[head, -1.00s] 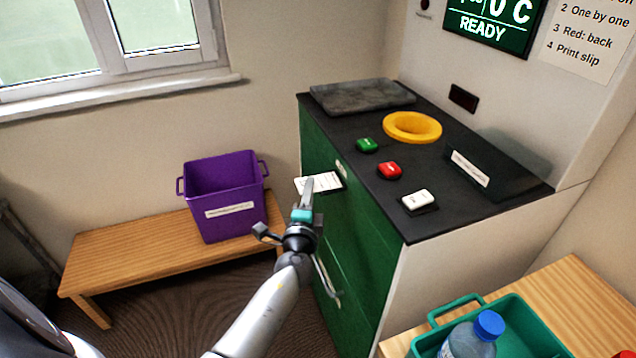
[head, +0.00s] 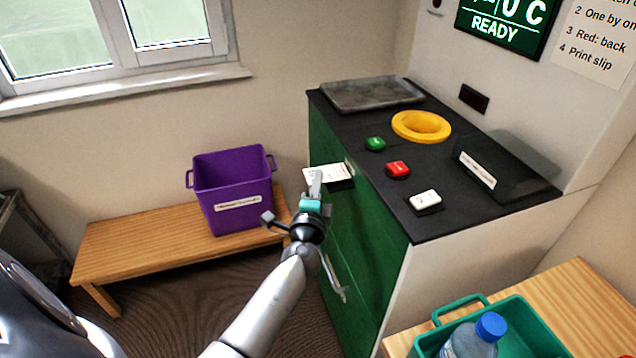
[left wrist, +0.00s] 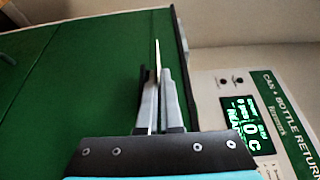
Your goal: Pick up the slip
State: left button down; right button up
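The slip (head: 327,173), a small white printed sheet, is beside the green front of the machine, just above a dark ledge (head: 342,186). My left gripper (head: 315,180) is shut on its near edge. In the left wrist view the slip (left wrist: 157,55) shows edge-on as a thin pale line between the two close fingers (left wrist: 158,85). The fingers hide part of the slip. My right gripper is not in view.
The machine's dark top (head: 450,190) carries green, red and white buttons and a yellow ring (head: 421,126). A purple bin (head: 232,190) stands on a wooden bench (head: 150,245) at left. A teal crate (head: 530,335) with a bottle (head: 475,340) is at lower right.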

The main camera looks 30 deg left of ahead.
pick_arm(q)
notch_tip(320, 180, up, 18)
jog(key=p, duration=1.2)
